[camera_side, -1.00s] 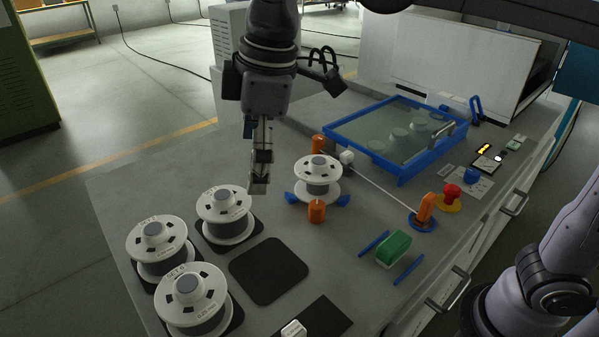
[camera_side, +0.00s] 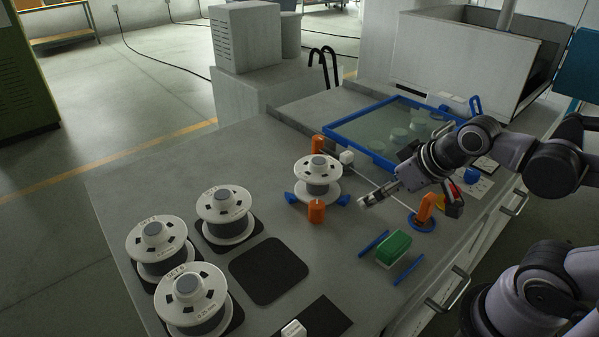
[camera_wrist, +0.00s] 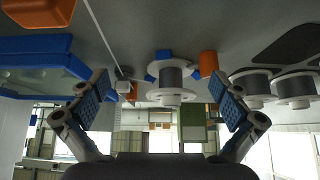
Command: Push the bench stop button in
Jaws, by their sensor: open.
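The red bench stop button on its yellow base is almost wholly hidden behind my wrist in the side view; only a small patch of red shows there, and I cannot tell its state. The wrist view does not show the button. My gripper (camera_side: 370,200) is open and empty, to the left of the button's place, above the bench between the middle spool and the orange wire guide. In the wrist view my gripper (camera_wrist: 160,90) has its two fingers spread apart, with nothing between the pads.
A white spool (camera_side: 318,170) stands between orange posts. An orange guide (camera_side: 426,207) on a blue base is close to my wrist. A green block (camera_side: 393,247) lies between blue strips. A blue-framed tray (camera_side: 345,146) lies behind. Several spools stand left; a black mat (camera_side: 268,271) is bare.

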